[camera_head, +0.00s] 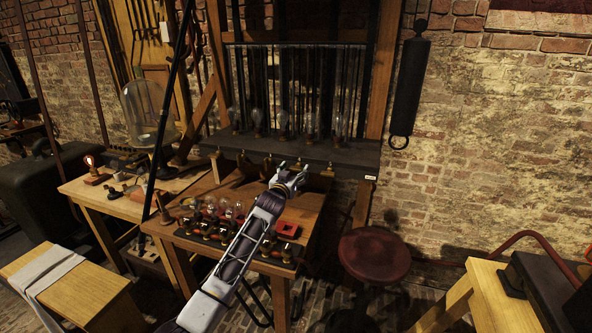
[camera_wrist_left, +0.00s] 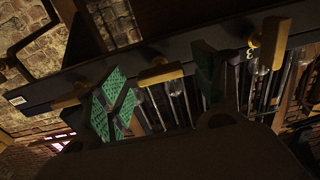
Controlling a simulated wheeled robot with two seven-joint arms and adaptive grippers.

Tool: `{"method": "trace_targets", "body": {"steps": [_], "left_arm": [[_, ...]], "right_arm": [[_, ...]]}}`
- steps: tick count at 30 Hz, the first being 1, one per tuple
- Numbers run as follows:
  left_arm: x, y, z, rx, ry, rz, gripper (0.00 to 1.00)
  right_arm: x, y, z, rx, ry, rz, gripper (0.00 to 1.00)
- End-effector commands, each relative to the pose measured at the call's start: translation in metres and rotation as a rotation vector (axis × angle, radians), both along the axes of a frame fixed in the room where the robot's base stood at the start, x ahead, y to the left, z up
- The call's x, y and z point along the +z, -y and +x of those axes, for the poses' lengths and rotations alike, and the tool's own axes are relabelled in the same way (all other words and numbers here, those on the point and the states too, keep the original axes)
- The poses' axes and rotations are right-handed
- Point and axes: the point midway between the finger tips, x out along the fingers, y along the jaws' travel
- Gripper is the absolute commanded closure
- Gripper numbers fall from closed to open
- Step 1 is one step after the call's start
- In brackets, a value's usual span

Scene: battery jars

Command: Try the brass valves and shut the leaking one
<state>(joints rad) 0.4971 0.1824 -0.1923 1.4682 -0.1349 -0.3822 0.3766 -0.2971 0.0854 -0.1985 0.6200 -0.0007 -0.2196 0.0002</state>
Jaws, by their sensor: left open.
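Several small brass valves stand in a row along the front edge of a dark shelf, one at the left end (camera_head: 217,166) and one at the right end (camera_head: 327,170). My left gripper (camera_head: 289,178) is open and empty in front of the right part of this row, hiding part of it. In the left wrist view, a brass valve handle (camera_wrist_left: 160,73) shows between the spread fingers, apart from both. Another handle (camera_wrist_left: 272,42) lies to the right, and a third is partly behind the green-padded finger. No leak can be made out. My right gripper is not in view.
Glass jars (camera_head: 283,122) stand on the dark shelf (camera_head: 345,152) behind the valves. Below is a wooden bench (camera_head: 312,203) with several bulbs and red-based parts. A red stool (camera_head: 375,254) stands to the right. A glass dome (camera_head: 147,112) is on the left table.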

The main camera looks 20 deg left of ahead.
Motion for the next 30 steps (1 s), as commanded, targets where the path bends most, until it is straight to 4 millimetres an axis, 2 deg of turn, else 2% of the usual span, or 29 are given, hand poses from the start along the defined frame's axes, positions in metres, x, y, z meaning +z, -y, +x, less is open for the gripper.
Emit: {"method": "trace_targets", "body": {"steps": [9, 22, 23, 30], "left_arm": [[0.000, 0.001, 0.018, 0.000, 0.000, 0.000, 0.32], [0.000, 0.001, 0.021, 0.000, 0.000, 0.001, 0.32], [0.000, 0.001, 0.021, 0.000, 0.000, 0.001, 0.33], [0.000, 0.001, 0.021, 0.000, 0.000, 0.001, 0.64]], "right_arm": [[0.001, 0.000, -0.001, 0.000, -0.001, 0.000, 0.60], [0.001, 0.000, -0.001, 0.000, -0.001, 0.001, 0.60], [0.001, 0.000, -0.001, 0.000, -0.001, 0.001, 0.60], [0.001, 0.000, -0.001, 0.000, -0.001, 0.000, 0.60]]}}
